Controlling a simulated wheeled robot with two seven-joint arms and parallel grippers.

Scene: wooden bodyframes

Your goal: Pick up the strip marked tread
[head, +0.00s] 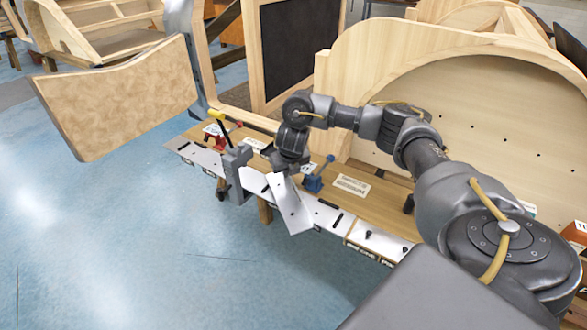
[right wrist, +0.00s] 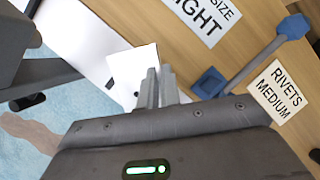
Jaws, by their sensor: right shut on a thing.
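My right gripper (head: 289,170) is shut on a pale metal strip (head: 291,207). The strip hangs tilted below the fingers, in front of the bench's front edge in the head view. In the right wrist view, the closed fingertips (right wrist: 156,88) stand against the pale strip (right wrist: 132,68), which shows a dark mark and a small hole. I cannot read the word tread on it. My left gripper is not in view.
The wooden bench (head: 385,208) carries a grey clamp-like tool (head: 237,172), a blue-handled tool (head: 316,178) and a red tool (head: 215,142). A label reading rivets medium (right wrist: 280,92) lies there. A large wooden arched frame (head: 345,70) stands behind. The blue floor (head: 110,240) in front is clear.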

